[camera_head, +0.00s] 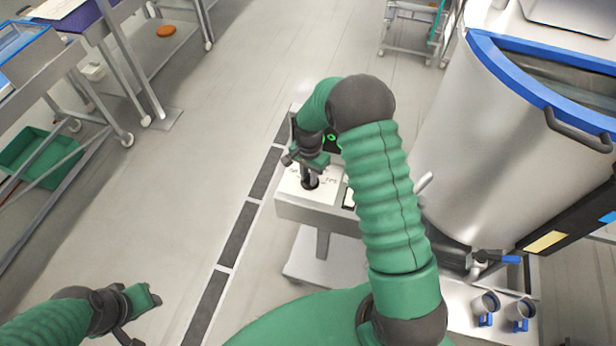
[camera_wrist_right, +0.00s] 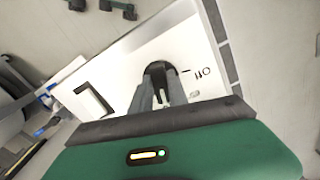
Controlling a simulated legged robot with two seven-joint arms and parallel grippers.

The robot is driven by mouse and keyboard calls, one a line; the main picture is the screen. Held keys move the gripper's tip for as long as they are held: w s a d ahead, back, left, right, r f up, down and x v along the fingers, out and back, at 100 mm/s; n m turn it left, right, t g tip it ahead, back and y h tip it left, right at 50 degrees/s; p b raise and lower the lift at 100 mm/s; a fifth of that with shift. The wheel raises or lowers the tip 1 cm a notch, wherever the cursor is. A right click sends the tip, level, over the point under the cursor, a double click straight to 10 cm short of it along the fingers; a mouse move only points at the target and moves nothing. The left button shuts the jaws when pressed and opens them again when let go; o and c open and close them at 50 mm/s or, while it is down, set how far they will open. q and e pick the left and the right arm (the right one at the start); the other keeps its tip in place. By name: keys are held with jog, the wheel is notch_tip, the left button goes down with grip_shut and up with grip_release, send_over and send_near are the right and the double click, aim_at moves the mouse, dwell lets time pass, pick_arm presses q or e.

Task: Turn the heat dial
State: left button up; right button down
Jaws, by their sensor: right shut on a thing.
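The heat dial (camera_head: 311,183) is a dark round knob on the sloped white top of a control stand (camera_head: 327,190). In the right wrist view the dial (camera_wrist_right: 159,68) sits on the white panel (camera_wrist_right: 122,86), with printed marks beside it. My right gripper (camera_head: 308,172) reaches down over the panel. Its fingers (camera_wrist_right: 160,92) are shut on the dial and hide part of it. My left gripper (camera_head: 140,318) hangs empty over the floor at the lower left, and its jaws appear spread apart.
A large steel vat (camera_head: 465,150) with a blue rim stands close on the right of the control stand. A wheeled bench (camera_head: 62,75) and a green crate (camera_head: 40,158) are at the left. The floor between is clear.

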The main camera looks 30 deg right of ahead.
jog(key=n, duration=0.1)
jog(key=n+b, duration=0.1)
jog(key=n, duration=0.2)
jog(key=shift+w+d+r, duration=0.1)
jog(key=shift+w+d, duration=0.05)
jog(key=shift+d, duration=0.1)
jog(key=n+b, duration=0.1)
jog(key=n, duration=0.3)
jog(key=shift+n, duration=0.4)
jog(key=n, duration=0.4)
jog(key=shift+d+r+n, duration=0.1)
jog(key=shift+n, duration=0.2)
jog(key=n, duration=0.4)
jog(key=shift+n, duration=0.4)
